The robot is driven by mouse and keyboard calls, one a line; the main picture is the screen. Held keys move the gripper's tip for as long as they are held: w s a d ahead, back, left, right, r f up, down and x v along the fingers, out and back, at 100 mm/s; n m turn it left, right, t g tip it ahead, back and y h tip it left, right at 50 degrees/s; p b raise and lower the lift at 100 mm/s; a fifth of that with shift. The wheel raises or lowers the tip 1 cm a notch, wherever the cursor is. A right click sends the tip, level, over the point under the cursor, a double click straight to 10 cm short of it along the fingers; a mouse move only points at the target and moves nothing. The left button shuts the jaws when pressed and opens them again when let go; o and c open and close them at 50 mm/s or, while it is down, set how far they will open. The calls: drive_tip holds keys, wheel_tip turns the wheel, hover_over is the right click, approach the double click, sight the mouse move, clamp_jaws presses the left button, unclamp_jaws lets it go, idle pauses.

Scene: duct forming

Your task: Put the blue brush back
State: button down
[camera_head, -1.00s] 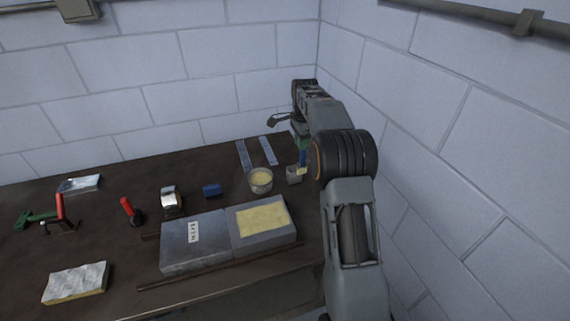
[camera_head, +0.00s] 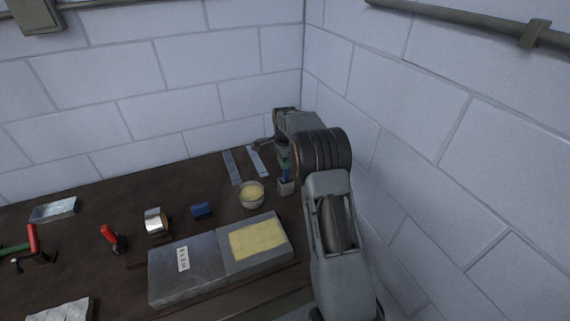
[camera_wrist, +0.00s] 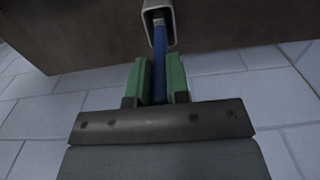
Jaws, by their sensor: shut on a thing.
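The blue brush (camera_wrist: 159,62) is between the green fingers of my gripper (camera_wrist: 158,82) in the wrist view, and the fingers are shut on it. Its far end reaches into the mouth of a small grey holder (camera_wrist: 150,10). In the head view the holder (camera_head: 286,187) stands on the table near the right wall, with the blue brush (camera_head: 287,175) upright at its opening. My gripper (camera_head: 285,160) is just above the holder, partly covered by my arm. The bristles are hidden, and I cannot tell how deep the brush sits.
A round bowl of yellowish paste (camera_head: 251,195) stands left of the holder. Two metal strips (camera_head: 232,168) lie behind it. A grey box with a yellow pad (camera_head: 256,240) is in front. A blue block (camera_head: 202,210) and red-handled tool (camera_head: 109,233) lie further left. Walls close in the right corner.

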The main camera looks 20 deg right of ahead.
drive_tip(key=shift+f, duration=0.8)
drive_tip(key=c, duration=1.1)
unclamp_jaws()
wheel_tip(320, 180, up, 12)
drive_tip(key=shift+f+b, duration=0.15)
drive_tip(key=shift+b, duration=0.5)
drive_tip(key=s+a+r+n+t, duration=0.1)
drive_tip(key=s+a+r+n, duration=0.4)
drive_tip(key=s+r, duration=0.25)
drive_tip(key=s+a+f+n+t, duration=0.1)
drive_tip(key=s+a+n, duration=0.1)
drive_tip(key=s+n, duration=0.2)
drive_tip(key=s+a+f+n+t, duration=0.1)
drive_tip(key=s+n, duration=0.3)
drive_tip(key=s, duration=0.7)
drive_tip(key=s+a+f+n+t, duration=0.1)
drive_tip(key=s+a+f+n, duration=0.2)
drive_tip(key=s+n, duration=0.2)
drive_tip(key=s, duration=0.3)
drive_tip(key=shift+a+t, duration=0.3)
drive_tip(key=shift+a, duration=0.1)
drive_tip(key=shift+s, duration=0.1)
